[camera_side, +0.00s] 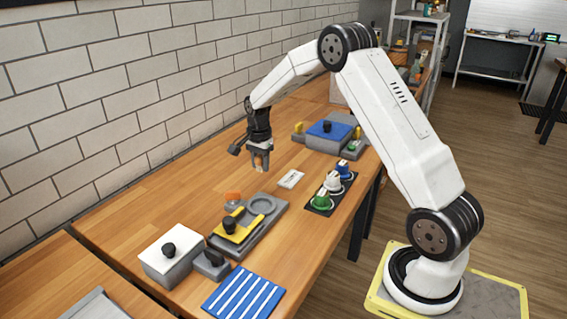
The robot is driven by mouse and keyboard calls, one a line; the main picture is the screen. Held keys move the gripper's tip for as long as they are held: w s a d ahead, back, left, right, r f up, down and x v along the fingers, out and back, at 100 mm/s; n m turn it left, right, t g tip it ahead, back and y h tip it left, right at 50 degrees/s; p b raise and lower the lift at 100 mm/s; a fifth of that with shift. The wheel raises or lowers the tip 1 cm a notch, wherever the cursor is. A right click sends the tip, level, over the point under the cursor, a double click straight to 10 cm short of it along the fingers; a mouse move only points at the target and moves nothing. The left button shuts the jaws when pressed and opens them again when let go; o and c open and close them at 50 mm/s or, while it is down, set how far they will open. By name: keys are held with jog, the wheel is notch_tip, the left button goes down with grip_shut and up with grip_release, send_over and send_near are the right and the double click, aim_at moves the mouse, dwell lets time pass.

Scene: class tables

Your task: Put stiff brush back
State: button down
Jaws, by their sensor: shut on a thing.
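My gripper (260,166) points down above the wooden table, right of the brick wall. It is shut on a small brownish thing that shows only as a sliver between the fingers. It is too small and covered to tell whether this is the stiff brush. Below and nearer the camera lies a grey tray (272,222) with a round recess. A yellow block with a black knob (238,226) sits on the tray's left part. A small orange piece (232,197) is at its back left. I cannot pick out a brush elsewhere with certainty.
A black holder with green, white and blue knobs (333,187) stands at right. A blue-topped box (330,131) stands behind; a white card (291,179) lies between.

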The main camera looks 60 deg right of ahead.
send_over(254, 187)
jog(key=shift+s+f, duration=0.15)
jog(key=shift+f, duration=2)
jog(key=shift+w+f, duration=0.2)
jog(key=shift+f, duration=1.65)
jog(key=shift+f, duration=0.15)
jog(key=shift+c, duration=1.6)
grip_release()
notch_tip(254, 187, up, 12)
